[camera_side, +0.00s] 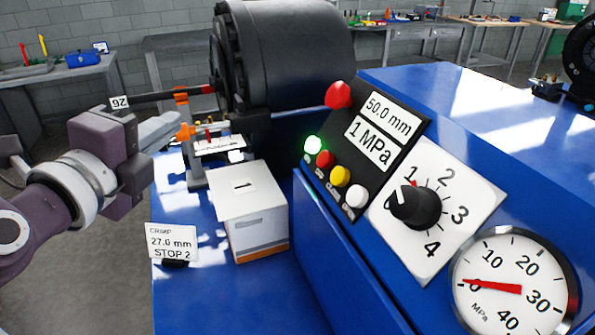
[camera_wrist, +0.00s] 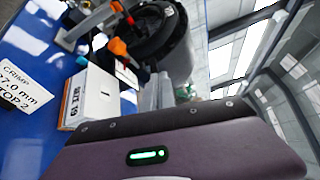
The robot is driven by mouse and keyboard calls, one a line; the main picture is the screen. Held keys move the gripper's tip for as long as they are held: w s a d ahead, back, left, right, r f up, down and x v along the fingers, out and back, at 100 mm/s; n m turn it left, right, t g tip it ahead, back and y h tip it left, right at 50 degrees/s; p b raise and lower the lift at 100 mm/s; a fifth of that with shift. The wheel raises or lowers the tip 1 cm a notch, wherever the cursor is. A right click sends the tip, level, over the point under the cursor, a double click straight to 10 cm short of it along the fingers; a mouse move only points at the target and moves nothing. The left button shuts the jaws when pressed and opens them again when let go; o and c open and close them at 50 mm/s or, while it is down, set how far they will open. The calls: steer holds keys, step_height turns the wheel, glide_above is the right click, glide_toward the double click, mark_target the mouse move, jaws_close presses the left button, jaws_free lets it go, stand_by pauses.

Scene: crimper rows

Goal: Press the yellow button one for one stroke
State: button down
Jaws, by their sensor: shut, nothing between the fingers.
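The yellow button (camera_side: 340,176) sits on the sloped black control panel of the blue machine, in a row between a red button (camera_side: 325,159) and a white button (camera_side: 356,196). A green button (camera_side: 313,145) glows at the row's upper end. The display (camera_side: 382,128) above reads 50.0 mm and 1 MPa. My gripper (camera_side: 178,122) is shut and empty at the left, well apart from the panel, beside the tool rack. Its grey fingers also show in the wrist view (camera_wrist: 157,90). The yellow button is not visible in the wrist view.
A white box (camera_side: 245,200) and a card (camera_side: 172,242) reading CRIMP 27.0 mm STOP 2 stand on the blue surface. A red mushroom button (camera_side: 338,95), a dial (camera_side: 415,206) near 1 and a gauge (camera_side: 515,285) near 0 surround the panel. The black crimper head (camera_side: 290,55) stands behind.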

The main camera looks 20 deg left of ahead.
mark_target(340, 176)
steer(key=s+d+m+h, duration=0.1)
steer(key=d+m+h, duration=0.4)
steer(key=d, duration=0.9)
steer(key=h, duration=0.3)
steer(key=shift+d+t, duration=0.15)
steer(key=shift+t, duration=0.25)
steer(key=w+d+f, duration=0.4)
steer(key=w+d, duration=0.1)
steer(key=shift+f, duration=0.35)
steer(key=shift+w+d, duration=0.1)
stand_by(0.6)
steer(key=shift+w+d+f, duration=0.15)
steer(key=shift+d+f, duration=0.05)
steer(key=shift+f, duration=0.05)
steer(key=shift+w+d+f, duration=0.25)
steer(key=shift+w, duration=0.05)
stand_by(0.8)
steer(key=shift+s+a+r, duration=0.5)
steer(key=shift+s, duration=0.05)
